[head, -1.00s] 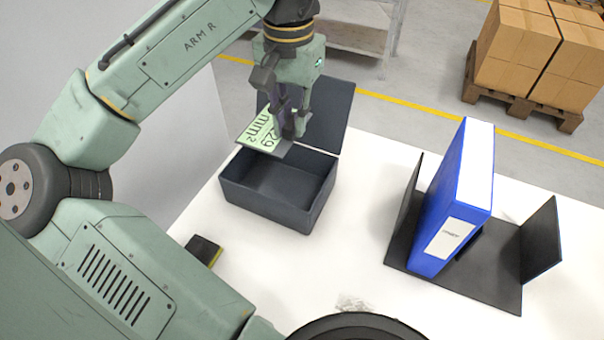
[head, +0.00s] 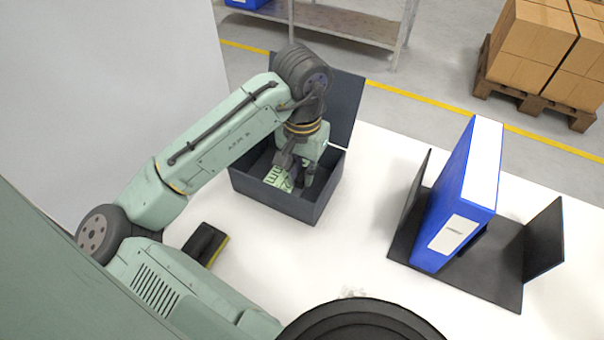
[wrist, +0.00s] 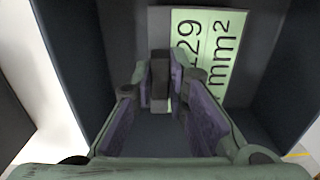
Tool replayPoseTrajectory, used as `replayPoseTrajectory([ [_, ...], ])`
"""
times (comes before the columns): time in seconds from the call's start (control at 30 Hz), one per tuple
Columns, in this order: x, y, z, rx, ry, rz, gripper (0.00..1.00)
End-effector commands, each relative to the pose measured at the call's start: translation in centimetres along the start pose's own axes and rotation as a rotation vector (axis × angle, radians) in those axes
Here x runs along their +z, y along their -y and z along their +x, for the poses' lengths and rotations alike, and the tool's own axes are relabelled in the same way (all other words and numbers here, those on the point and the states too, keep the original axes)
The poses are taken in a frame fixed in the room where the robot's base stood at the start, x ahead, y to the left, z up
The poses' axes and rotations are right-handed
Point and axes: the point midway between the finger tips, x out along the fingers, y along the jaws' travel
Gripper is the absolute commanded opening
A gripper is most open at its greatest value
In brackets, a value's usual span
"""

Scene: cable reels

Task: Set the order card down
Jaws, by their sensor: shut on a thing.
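The order card (head: 278,178) is a light green plate with dark print; "29" and "mm²" can be read in the wrist view (wrist: 212,62). It is inside the dark grey open box (head: 268,205), below the rim. Whether the card touches the box floor I cannot tell.
The box lid (head: 345,100) stands open at the back. A blue binder (head: 462,200) stands in a black bookend holder (head: 500,275) at right. A black and yellow block (head: 205,244) lies at front left. White table between is clear.

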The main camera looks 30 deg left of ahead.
Motion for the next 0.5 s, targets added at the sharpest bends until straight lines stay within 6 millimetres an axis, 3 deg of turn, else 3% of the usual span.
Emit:
replayPoseTrajectory([
  [0.13, 0.0, 0.0, 1.3, 0.0, -0.001, 0.0, 0.0],
  [0.43, 0.0, 0.0, 1.6, 0.0, -0.001, 0.001, 0.0],
  [0.47, 0.0, 0.0, 1.5, 0.0, -0.001, 0.001, 0.16],
  [0.5, 0.0, 0.0, 1.5, 0.0, -0.001, 0.001, 0.18],
])
